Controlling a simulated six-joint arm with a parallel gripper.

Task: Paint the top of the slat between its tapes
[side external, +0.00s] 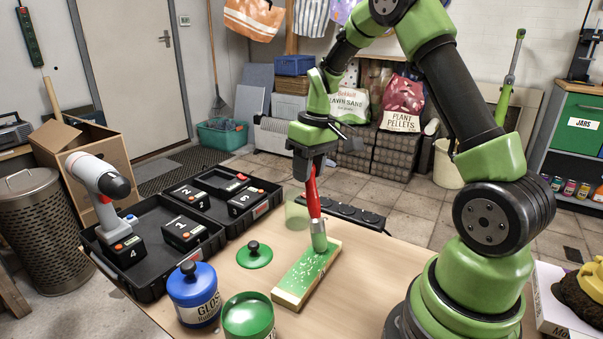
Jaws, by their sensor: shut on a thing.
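The slat (300,282) lies on the wooden table, with pale tape at its ends. Its top is mostly green, with light specks of bare wood showing through. My gripper (312,166) is above the far part of the slat and shut on a red-handled paint brush (312,197). The brush is nearly upright, and its green-coated bristles (319,241) touch or nearly touch the far part of the slat's top. An open green paint can (248,318) stands at the front edge. Its green lid (254,255) with a dark knob lies on the table behind it.
A blue gloss can (194,293) stands left of the green can. A black tray (150,262) holds a drill (100,185) and numbered batteries. A translucent green cup (297,215) and a black power strip (345,212) are behind the slat. A white box (560,310) is at right.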

